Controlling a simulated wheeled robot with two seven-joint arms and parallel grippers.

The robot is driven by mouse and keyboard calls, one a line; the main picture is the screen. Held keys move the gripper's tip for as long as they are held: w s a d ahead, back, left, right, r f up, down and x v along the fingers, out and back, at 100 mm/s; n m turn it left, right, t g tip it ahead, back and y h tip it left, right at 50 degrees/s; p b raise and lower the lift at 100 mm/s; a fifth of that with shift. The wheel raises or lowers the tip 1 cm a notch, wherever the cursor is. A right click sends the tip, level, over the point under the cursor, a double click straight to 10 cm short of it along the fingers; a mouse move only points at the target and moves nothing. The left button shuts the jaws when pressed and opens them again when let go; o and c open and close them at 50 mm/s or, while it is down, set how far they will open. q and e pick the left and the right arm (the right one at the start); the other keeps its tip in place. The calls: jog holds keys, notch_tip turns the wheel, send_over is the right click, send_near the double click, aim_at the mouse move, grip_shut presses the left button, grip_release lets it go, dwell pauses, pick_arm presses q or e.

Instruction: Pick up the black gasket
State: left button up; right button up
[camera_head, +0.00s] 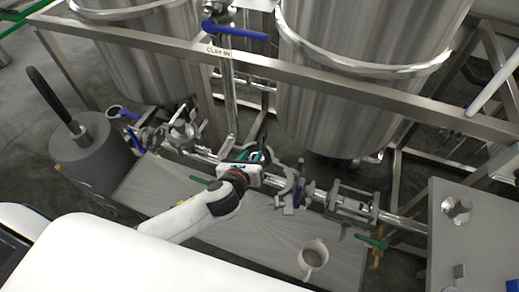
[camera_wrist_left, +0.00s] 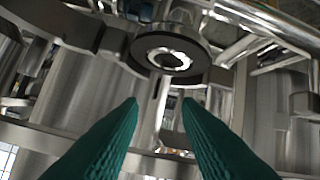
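A black ring, which looks like the black gasket (camera_wrist_left: 142,50), shows in the left wrist view around the bright metal mouth of a pipe fitting. My left gripper (camera_wrist_left: 160,106) has its two green fingers apart, with nothing between them. The ring appears beyond the fingertips, above the gap in the picture. In the head view my left gripper (camera_head: 260,156) is at the pipework between the two tanks, and the gasket cannot be clearly made out there. My right gripper is not in view.
Two large steel tanks (camera_head: 345,110) stand behind a metal frame rail (camera_head: 330,78). Clamped pipes and valves (camera_head: 330,197) run right of my gripper. A pale platform lies below, with a cup (camera_head: 313,256) on it. A grey cylinder (camera_head: 95,155) stands at left, a metal table (camera_head: 480,235) at right.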

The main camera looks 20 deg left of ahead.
aim_at(266, 135)
pick_arm(q)
jog(key=m, duration=0.1)
jog(key=w+m, duration=0.1)
jog(key=m, duration=0.1)
jog(key=shift+w+d+r+t, duration=0.1)
jog(key=shift+d+t, duration=0.1)
jog(key=shift+t, duration=0.1)
jog(key=x, duration=0.6)
jog(key=shift+w+d, duration=0.1)
jog(key=shift+w, duration=0.25)
jog(key=shift+w+f, duration=0.25)
jog(key=shift+w, duration=0.3)
jog(key=x, duration=0.4)
jog(key=shift+w, duration=0.1)
grip_shut()
